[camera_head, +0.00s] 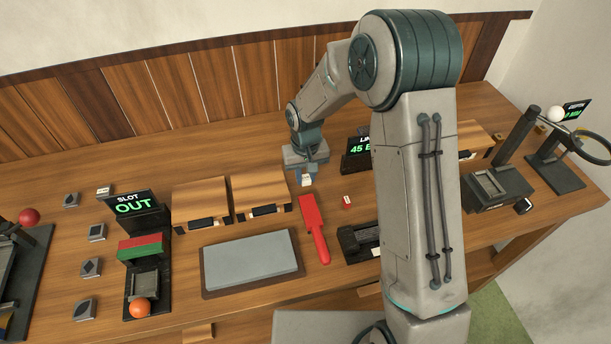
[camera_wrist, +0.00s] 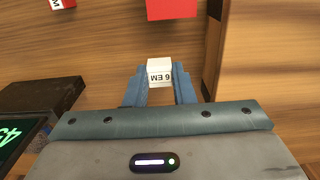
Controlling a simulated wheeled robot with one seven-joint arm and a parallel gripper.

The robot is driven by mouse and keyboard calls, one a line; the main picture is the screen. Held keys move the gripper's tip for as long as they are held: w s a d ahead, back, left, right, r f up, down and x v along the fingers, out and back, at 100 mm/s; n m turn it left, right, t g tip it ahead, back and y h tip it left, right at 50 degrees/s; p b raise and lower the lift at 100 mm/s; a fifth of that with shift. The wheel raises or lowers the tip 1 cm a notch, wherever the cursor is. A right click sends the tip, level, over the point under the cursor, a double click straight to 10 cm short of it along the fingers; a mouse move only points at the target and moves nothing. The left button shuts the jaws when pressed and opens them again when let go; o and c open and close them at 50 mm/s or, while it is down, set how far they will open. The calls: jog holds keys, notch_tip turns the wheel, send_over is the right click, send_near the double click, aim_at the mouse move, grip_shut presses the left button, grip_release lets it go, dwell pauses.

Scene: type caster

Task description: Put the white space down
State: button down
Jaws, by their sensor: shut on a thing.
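The white space (camera_head: 306,181) is a small white block. In the wrist view it shows between my fingertips with dark lettering that seems to read "6 EM" (camera_wrist: 159,72). My gripper (camera_head: 306,176) is shut on it, with the blue-grey fingers (camera_wrist: 159,86) on either side. It is over the wooden table behind the red paddle; I cannot tell whether the block touches the tabletop.
The red paddle (camera_head: 312,215) lies just in front of my gripper. A small red-and-white block (camera_head: 347,202) is at its right. Wooden boxes (camera_head: 258,190) stand left. A green-lettered display (camera_head: 357,153) stands right. A grey slab (camera_head: 250,262) lies front left.

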jog(key=shift+f, duration=0.8)
jog(key=shift+f, duration=0.2)
jog(key=c, duration=1.2)
grip_release()
jog(key=shift+c, duration=0.2)
